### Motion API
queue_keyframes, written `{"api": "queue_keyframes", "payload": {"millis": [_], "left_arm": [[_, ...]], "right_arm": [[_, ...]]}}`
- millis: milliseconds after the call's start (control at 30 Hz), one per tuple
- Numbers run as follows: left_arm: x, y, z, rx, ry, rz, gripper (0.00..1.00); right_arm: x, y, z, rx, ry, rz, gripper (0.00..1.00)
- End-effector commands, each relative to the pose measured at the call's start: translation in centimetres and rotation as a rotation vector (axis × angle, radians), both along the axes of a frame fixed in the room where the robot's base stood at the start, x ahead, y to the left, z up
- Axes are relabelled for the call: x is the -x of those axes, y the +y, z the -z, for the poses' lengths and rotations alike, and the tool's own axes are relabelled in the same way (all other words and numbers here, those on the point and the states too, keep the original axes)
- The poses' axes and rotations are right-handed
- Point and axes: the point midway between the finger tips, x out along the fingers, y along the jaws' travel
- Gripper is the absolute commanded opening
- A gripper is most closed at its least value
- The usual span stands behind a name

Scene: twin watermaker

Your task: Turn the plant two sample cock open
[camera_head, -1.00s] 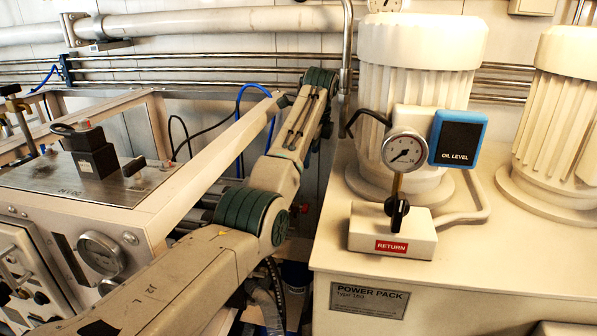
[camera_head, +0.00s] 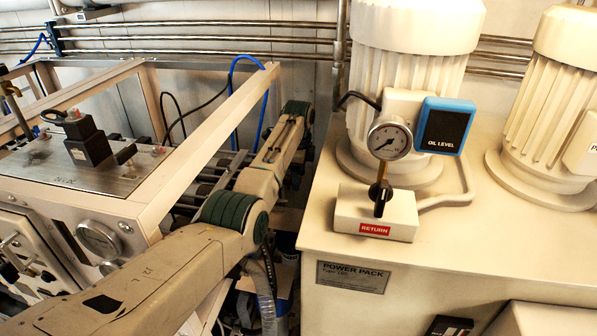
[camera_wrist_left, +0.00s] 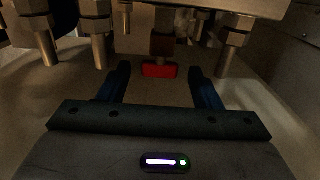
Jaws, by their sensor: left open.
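A small red handle (camera_wrist_left: 160,71) sits on a dark, block-shaped body (camera_wrist_left: 162,45) under a metal stem in the left wrist view. It looks like a sample cock; no label is readable to tell which plant it belongs to. My left gripper (camera_wrist_left: 159,74) is open, with its two dark blue fingers on either side of the red handle's line. The handle lies around the fingertips, with gaps at both sides; whether it is between them in depth is hard to tell.
Brass-tipped metal fittings (camera_wrist_left: 98,40) hang left of the handle and another (camera_wrist_left: 231,50) hangs right. A pale panel crosses above. In the head view, the cream power pack (camera_head: 352,277) stands right of my arm, and a framed rig (camera_head: 200,150) stands left.

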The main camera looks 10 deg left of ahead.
Motion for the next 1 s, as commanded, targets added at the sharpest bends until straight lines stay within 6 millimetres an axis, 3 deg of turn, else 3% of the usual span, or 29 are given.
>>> {"api": "queue_keyframes", "payload": {"millis": [167,400,1000], "left_arm": [[0.0,0.0,0.0,0.0,-0.001,0.0,0.58],[0.0,0.0,0.0,-0.001,-0.001,0.0,0.15],[0.4,0.0,0.1,-0.001,-0.169,0.001,0.14]], "right_arm": [[0.3,-0.3,0.0,0.003,0.004,0.0,0.36],[1.2,-0.2,0.1,0.003,0.015,-0.001,0.36],[1.0,0.6,0.3,-0.007,0.014,0.002,0.36]]}}
